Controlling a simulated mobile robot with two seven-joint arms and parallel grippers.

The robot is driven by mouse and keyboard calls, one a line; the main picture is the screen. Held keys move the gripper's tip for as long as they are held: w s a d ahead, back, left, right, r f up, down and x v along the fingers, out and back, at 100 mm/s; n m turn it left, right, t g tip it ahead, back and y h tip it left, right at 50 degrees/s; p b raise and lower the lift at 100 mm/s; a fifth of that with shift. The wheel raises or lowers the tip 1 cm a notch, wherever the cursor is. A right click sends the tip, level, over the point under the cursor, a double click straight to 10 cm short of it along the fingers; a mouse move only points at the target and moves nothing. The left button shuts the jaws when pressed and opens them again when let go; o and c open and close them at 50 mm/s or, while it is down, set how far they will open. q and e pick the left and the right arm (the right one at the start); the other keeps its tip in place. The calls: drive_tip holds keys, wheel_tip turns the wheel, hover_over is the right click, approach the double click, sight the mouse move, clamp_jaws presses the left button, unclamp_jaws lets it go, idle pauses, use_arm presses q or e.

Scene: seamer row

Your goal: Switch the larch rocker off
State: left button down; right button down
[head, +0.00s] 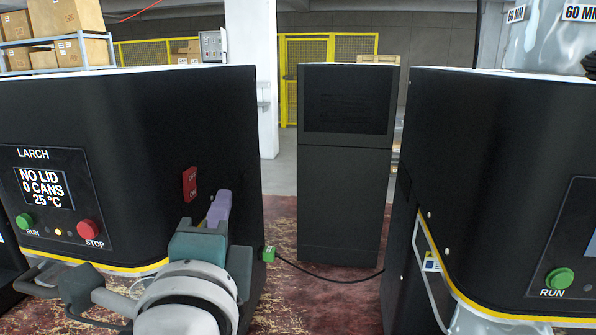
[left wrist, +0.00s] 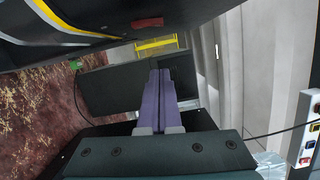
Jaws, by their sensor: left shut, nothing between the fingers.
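The red rocker (head: 189,184) is on the side of the black machine marked LARCH (head: 130,130), around the corner from its front panel. It has OFF lettering at the top and ON at the bottom; I cannot tell which half is pressed in. It also shows as a dark red patch in the left wrist view (left wrist: 148,23). My left gripper (head: 222,203), with purple fingers, is shut and empty. In the head view it appears just right of and a little below the rocker; the fingers also show in the left wrist view (left wrist: 160,80). They look apart from the rocker.
LARCH's front panel has a display (head: 45,188) reading NO LID, 0 CANS, 25 °C, a green RUN button (head: 24,221) and a red STOP button (head: 90,230). A green plug (head: 268,254) with a black cable sits low beside LARCH. Another black machine (head: 480,150) stands right; a dark cabinet (head: 345,190) stands behind.

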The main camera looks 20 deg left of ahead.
sight(196, 189)
use_arm(q)
drive_tip(key=shift+w+a+r+p, duration=0.1)
drive_tip(key=shift+w+a+p, duration=0.35)
drive_tip(key=shift+a, duration=0.5)
drive_tip(key=shift+w+a+r+p, duration=0.1)
drive_tip(key=shift+w+a+p, duration=0.3)
drive_tip(key=shift+a, duration=0.55)
drive_tip(key=shift+w+a+r+p, duration=0.1)
drive_tip(key=shift+w+a+p, duration=0.35)
drive_tip(key=shift+a, duration=0.5)
drive_tip(key=shift+s, duration=0.1)
